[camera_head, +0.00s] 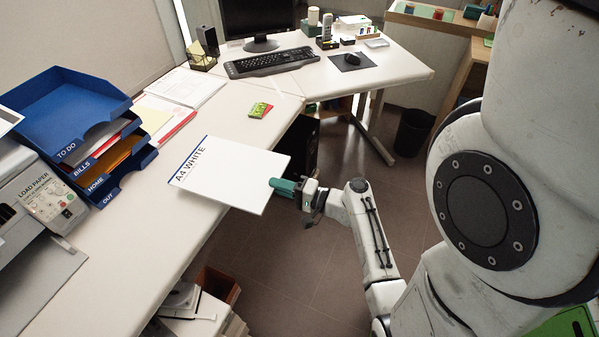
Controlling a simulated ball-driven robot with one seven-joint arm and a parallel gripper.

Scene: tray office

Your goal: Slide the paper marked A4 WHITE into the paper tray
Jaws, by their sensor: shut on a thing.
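The paper marked A4 WHITE (225,175) is a white sheet or stack with a blue stripe and black lettering along its left edge. My gripper (285,187) is shut on its right edge and holds it out flat, over the desk's front edge. I cannot tell how high it is above the desk. The printer (45,200) at the left carries a LOAD PAPER label. A grey, flat paper tray (40,285) sticks out at its front, at the lower left. The gripper's fingertips are partly hidden by the paper.
Stacked blue letter trays (75,115) labelled TO DO, BILLS, HOME and OUT stand beside the printer. Papers (165,118), a small red and green packet (260,110) and a keyboard (270,62) lie on the desk. The desk surface (150,235) between paper and printer is clear.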

